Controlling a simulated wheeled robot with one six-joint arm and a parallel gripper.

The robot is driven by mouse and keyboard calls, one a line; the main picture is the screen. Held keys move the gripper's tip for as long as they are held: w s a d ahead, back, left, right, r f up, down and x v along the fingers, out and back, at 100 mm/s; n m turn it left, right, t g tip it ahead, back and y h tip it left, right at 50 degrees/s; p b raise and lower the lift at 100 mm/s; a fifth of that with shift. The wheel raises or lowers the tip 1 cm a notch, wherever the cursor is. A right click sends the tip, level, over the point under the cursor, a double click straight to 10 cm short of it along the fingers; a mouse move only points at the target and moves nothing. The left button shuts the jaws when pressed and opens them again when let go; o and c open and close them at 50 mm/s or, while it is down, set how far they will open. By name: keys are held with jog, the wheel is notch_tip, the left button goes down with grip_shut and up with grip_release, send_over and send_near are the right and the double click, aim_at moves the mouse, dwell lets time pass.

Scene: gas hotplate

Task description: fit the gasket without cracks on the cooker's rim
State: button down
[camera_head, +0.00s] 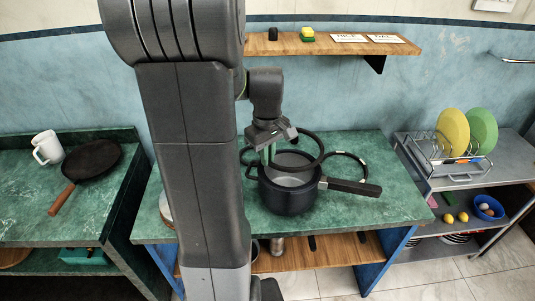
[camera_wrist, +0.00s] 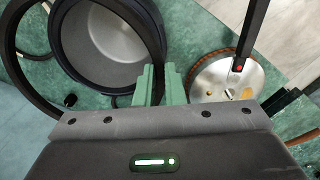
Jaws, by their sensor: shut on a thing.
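My gripper (camera_head: 268,158) is shut on a black ring gasket (camera_head: 322,148) and holds it tilted above the dark cooker pot (camera_head: 290,197). The gasket is apart from most of the rim; whether it touches anywhere, I cannot tell. In the wrist view my green fingers (camera_wrist: 161,84) close at the edge of a black band beside the open pot (camera_wrist: 105,48), with its grey inside showing. Another black ring (camera_head: 364,163) with pale marks lies on the counter right of the pot. No cracks are clear on the held gasket at this size.
A silver lid (camera_wrist: 215,78) with a brown edge and black handle lies near the pot. The pot's long handle (camera_head: 352,187) points right. A shelf (camera_head: 340,45) hangs above. A pan (camera_head: 90,162) stands on the left counter, a dish rack (camera_head: 460,168) at right. Right counter front is clear.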

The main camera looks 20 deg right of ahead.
jog(key=b, duration=0.4)
send_over(267, 183)
jog(key=shift+d+f, duration=0.1)
jog(key=shift+f, duration=2.7)
jog(key=shift+f+b, duration=0.55)
jog(key=shift+f, duration=0.55)
jog(key=c, duration=1.4)
grip_release()
jog(key=shift+c, duration=0.2)
notch_tip(267, 183, up, 14)
jog(key=shift+f, duration=0.1)
